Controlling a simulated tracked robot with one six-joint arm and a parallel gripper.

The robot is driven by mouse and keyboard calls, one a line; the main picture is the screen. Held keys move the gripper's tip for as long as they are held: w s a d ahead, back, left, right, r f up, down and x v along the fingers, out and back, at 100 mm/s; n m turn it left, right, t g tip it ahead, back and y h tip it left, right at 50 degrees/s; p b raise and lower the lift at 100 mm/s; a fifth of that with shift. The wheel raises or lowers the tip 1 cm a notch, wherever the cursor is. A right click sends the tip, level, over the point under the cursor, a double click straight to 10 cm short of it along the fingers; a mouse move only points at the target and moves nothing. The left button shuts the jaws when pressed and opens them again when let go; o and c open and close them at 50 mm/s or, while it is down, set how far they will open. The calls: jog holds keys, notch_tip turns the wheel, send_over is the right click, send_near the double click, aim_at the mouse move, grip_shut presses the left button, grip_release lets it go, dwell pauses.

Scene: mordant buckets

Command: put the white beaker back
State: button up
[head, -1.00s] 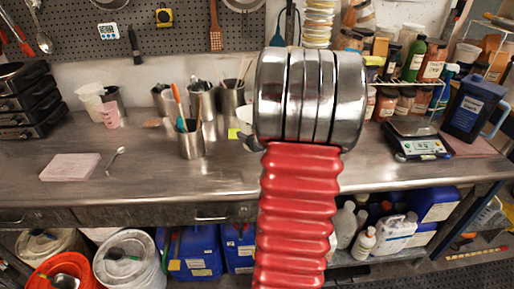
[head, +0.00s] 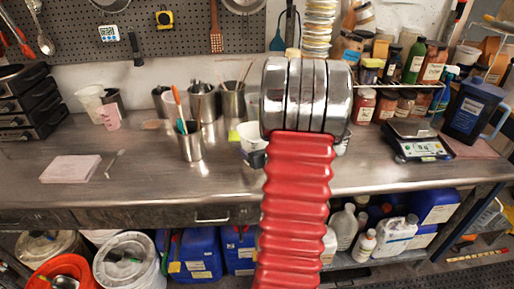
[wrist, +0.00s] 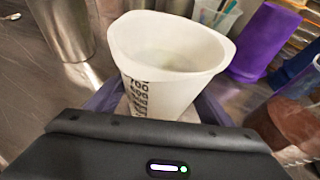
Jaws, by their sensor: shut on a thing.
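The white beaker (wrist: 165,65) stands upright between the fingers of my gripper (wrist: 158,102) in the wrist view. It has a wide, spouted rim, black markings on its side, and looks empty. My gripper is shut on it. In the head view the beaker (head: 249,136) shows just left of my arm's metal end, over the bench (head: 225,178). A dark part of my gripper (head: 257,159) shows below it, and the rest is hidden behind my arm. The beaker's base is hidden, so I cannot tell whether it touches the bench.
Several metal cups with tools (head: 190,142) stand left of the beaker. A metal cup (wrist: 62,28) and a purple object (wrist: 264,40) are close by in the wrist view. Jars (head: 363,105) and a scale (head: 420,148) are at right. The bench front is clear at centre-left.

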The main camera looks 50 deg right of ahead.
jog(key=shift+f, duration=0.1)
dwell(0.3)
jog(key=o, duration=1.7)
jog(key=v, duration=1.2)
